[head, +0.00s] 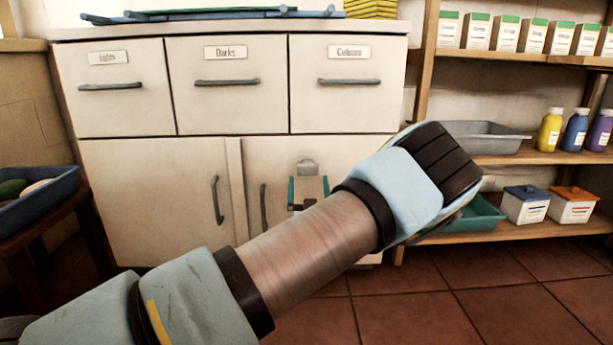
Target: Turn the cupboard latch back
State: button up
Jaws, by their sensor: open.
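A small grey latch plate (307,167) shows on the upper part of the right cupboard door (345,155). The cupboard's left door (150,190) carries an upright grey handle, and the right door has another. Both doors look closed. My gripper (308,182) shows in front of the right door as two upright teal-edged fingers, spread apart and empty. Its tips are just below the plate, one to each side in the picture; I cannot tell whether they touch it. The latch's exact position is unclear.
Three labelled drawers (226,80) sit closed above the doors. At right, a shelf unit (560,165) holds boxes, bottles, a grey tray (485,135) and a green bin (475,218). A blue tray (50,195) on a stand is at left. Tiled floor (470,290) is clear at lower right.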

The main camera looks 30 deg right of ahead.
aim_at(308, 173)
jog(key=b+x, duration=0.1)
jog(key=x, duration=0.4)
jog(key=shift+w+d+r, duration=0.15)
jog(key=shift+w, duration=0.2)
jog(key=shift+c, duration=0.2)
jog(key=c, duration=1.3)
jog(key=shift+o, duration=0.2)
